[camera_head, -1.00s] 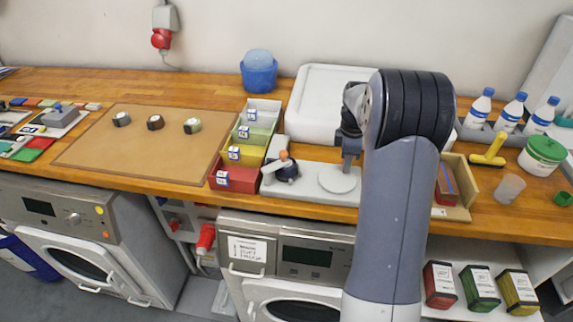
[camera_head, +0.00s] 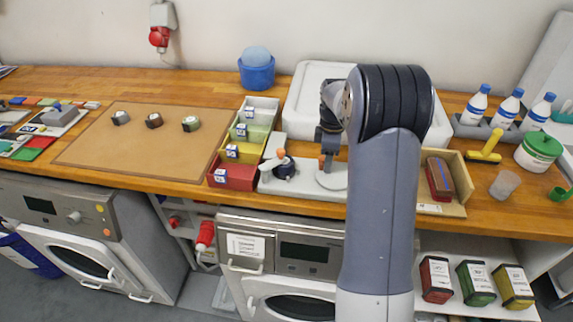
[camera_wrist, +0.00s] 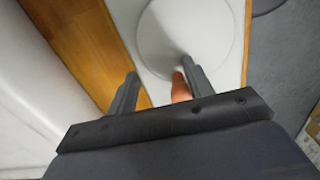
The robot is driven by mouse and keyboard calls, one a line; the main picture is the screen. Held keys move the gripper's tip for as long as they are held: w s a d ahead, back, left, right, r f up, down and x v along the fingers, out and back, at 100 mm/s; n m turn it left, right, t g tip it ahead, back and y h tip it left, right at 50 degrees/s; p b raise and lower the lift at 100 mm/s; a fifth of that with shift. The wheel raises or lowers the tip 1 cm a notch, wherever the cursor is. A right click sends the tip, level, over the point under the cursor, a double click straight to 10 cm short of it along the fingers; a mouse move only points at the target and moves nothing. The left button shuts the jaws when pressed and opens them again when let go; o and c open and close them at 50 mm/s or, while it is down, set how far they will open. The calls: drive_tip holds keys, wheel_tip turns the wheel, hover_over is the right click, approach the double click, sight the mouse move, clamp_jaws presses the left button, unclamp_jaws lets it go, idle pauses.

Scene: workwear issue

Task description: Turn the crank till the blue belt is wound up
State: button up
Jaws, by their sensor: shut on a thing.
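The winder is a long pale grey base (camera_head: 308,191) at the front of the bench. At its left end is a dark, bluish round part (camera_head: 285,171) with an orange top and a light lever; I cannot tell whether this is the blue belt. At its right end is a pale disc (camera_head: 334,179), also seen in the wrist view (camera_wrist: 193,28). The crank's upright orange handle (camera_head: 322,161) is at the disc. My gripper (camera_head: 328,154) points down over the disc, shut on the orange handle (camera_wrist: 181,88). In the wrist view the handle is between the fingers.
A white lidded box (camera_head: 308,95) stands behind the winder. Coloured bins (camera_head: 231,177) are on its left. A wooden tray (camera_head: 457,183) with a dark red block is on its right, near my arm. The brown mat (camera_head: 130,150) is mostly clear.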

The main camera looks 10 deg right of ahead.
drive_tip(key=shift+w+a+r, duration=0.1)
drive_tip(key=shift+w+a, duration=0.2)
drive_tip(key=shift+a, duration=0.2)
drive_tip(key=shift+w+a+r, duration=0.1)
drive_tip(key=shift+w+a, duration=0.15)
drive_tip(key=shift+a, duration=0.25)
drive_tip(key=shift+c, duration=0.3)
drive_tip(key=shift+s+d, duration=0.1)
drive_tip(key=shift+d, duration=0.1)
wheel_tip(320, 180, up, 8)
drive_tip(key=p, duration=0.6)
drive_tip(key=shift+s+d+f, duration=0.15)
drive_tip(key=shift+f, duration=0.15)
wheel_tip(320, 180, down, 8)
drive_tip(key=b, duration=0.6)
drive_tip(key=shift+d, duration=0.55)
